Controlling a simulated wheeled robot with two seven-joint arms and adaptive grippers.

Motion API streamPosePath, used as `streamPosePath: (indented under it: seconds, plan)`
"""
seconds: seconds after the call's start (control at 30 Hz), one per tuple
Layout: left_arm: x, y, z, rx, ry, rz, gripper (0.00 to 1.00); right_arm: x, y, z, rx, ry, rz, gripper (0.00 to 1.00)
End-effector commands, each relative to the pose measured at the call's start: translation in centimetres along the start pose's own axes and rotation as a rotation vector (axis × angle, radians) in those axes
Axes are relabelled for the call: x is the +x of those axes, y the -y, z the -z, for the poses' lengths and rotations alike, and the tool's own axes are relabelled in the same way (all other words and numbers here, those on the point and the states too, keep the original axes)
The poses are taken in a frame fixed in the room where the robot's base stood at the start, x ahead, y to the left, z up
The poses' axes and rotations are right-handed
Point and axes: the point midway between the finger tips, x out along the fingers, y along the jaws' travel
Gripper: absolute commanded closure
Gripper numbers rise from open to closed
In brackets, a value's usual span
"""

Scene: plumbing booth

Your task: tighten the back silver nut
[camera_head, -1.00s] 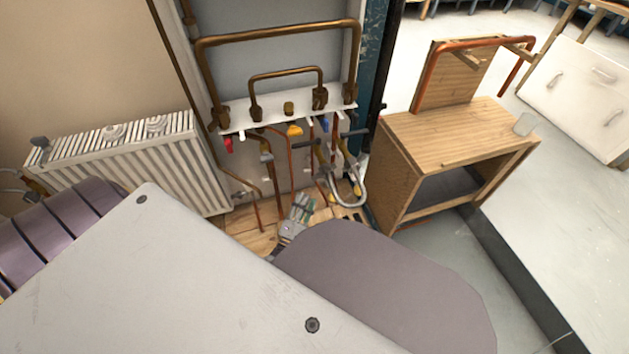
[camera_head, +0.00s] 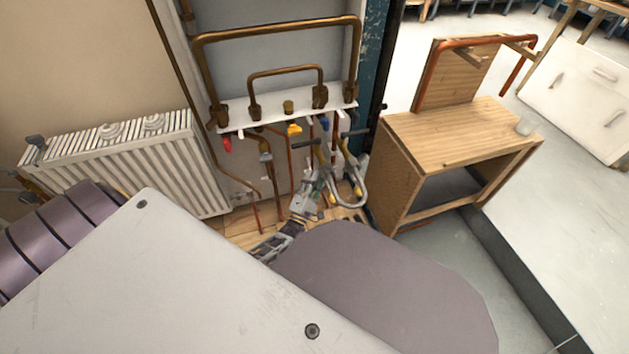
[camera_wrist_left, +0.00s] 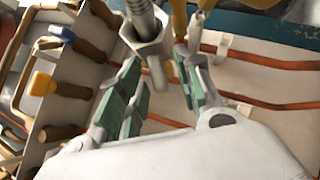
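A silver hex nut (camera_wrist_left: 150,42) on a ribbed silver stem shows at the top middle of the left wrist view, with a short pipe end below it. My left gripper (camera_wrist_left: 160,62) has its two green-padded fingers apart, one on each side of the nut's lower end. No closed grip on the nut is visible. In the head view the left gripper (camera_head: 316,186) is low in front of the pipes, beside a curved silver pipe (camera_head: 352,199). The nut cannot be made out there. My right gripper is not in view.
A white bracket (camera_head: 262,114) with brass pipes and coloured valve handles is above the gripper. Copper pipes (camera_wrist_left: 265,102) run close by the fingers. A white radiator (camera_head: 150,170) stands left, a wooden bench (camera_head: 455,130) right.

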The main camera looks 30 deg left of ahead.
Motion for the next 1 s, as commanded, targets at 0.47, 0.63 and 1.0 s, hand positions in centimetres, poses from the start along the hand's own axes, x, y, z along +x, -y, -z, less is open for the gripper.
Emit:
streamPosePath:
  seconds: [0.47,0.63,1.0]
  plan:
    - [0.03,-0.03,-0.04,0.0,0.001,-0.001,0.99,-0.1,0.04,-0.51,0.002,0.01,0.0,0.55]
    - [0.06,-0.04,-0.08,0.0,0.001,-0.001,0.99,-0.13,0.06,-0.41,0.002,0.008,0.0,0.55]
    - [0.13,-0.08,-0.16,0.001,0.003,-0.001,0.99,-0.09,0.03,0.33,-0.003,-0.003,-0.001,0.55]
